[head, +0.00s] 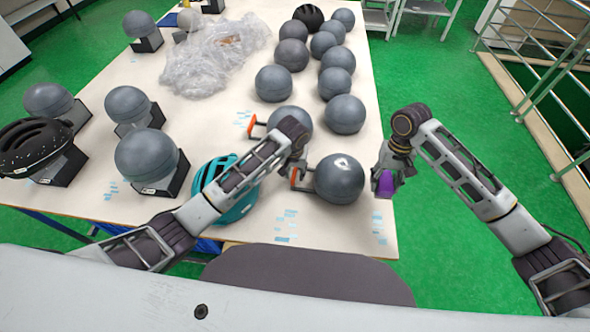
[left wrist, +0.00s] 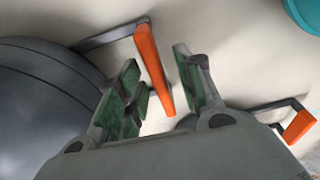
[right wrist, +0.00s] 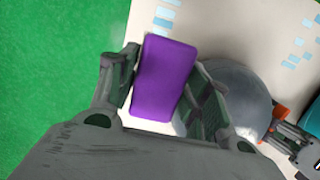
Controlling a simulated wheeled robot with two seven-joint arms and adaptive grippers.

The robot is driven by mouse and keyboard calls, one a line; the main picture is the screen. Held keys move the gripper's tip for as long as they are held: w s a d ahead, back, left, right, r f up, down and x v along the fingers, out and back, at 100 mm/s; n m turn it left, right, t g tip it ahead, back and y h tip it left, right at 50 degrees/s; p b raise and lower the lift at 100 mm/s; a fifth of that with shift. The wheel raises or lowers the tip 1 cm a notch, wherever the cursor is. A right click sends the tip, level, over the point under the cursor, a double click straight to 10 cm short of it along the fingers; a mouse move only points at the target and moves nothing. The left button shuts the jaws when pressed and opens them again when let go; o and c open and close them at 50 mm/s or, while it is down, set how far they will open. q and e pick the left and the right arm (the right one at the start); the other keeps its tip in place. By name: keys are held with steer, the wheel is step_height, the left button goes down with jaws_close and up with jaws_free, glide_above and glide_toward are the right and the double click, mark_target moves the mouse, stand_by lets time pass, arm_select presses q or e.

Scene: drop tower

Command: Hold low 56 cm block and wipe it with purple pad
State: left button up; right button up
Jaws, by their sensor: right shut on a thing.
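The low block (head: 339,178) is a grey, shiny ball near the table's front right edge, with an orange handle (head: 294,177) on its left side. My left gripper (head: 297,168) is open above that handle. In the left wrist view the orange handle (left wrist: 153,65) lies between the two parted fingers, with a gap to each; the grey ball (left wrist: 45,95) is at the left. My right gripper (head: 384,174) is shut on the purple pad (right wrist: 165,78), to the right of the block and apart from it. The pad also shows in the head view (head: 383,185).
Another grey ball (head: 290,124) with an orange handle (head: 252,124) stands just behind. A teal helmet (head: 232,205) is left of the block, under my left forearm. Several grey balls stand further back. Plastic wrap (head: 215,55) lies at the back left.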

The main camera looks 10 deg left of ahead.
arm_select(q)
jaws_close()
stand_by(1.0)
